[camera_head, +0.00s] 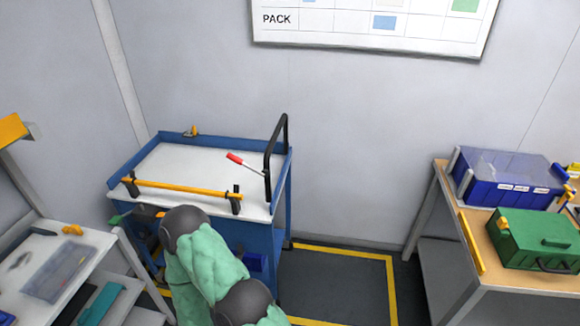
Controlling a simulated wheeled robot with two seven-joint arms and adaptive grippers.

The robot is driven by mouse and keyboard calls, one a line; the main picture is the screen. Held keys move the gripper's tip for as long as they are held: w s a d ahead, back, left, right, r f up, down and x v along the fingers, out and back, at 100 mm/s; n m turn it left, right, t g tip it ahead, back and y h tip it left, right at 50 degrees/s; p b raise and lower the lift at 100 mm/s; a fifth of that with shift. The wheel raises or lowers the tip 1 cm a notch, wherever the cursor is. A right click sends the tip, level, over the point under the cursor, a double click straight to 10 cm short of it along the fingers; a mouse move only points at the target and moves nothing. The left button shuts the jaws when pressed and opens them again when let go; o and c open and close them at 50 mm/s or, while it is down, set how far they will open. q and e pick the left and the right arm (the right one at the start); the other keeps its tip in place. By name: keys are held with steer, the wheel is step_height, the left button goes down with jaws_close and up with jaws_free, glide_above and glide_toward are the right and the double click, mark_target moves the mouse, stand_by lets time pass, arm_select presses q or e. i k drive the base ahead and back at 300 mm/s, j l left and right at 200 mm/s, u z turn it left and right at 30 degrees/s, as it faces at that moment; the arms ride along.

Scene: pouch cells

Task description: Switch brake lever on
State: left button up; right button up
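A blue cart (283,197) with a pale top stands against the wall. A lever with a red grip (235,158) and a thin metal rod slants above the right part of the cart top, close to the black push handle (270,160). It looks like the brake lever; its on or off state cannot be read. One arm of mine, in a green sleeve with dark joints, comes up from the bottom and covers the cart's lower front. It seems to be my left arm. Its gripper (147,222) is partly hidden low at the cart's front left, apart from the red grip. My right gripper is out of view.
A yellow bar (180,189) crosses the cart top's front edge between dark posts. A shelf bench with a clear bin (60,272) stands at left. A wooden table at right holds a blue bin (508,178) and a green case (535,240). Yellow-taped floor (335,285) between is clear.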

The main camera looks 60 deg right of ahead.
mark_target(265, 173)
steer(key=z, duration=1.85)
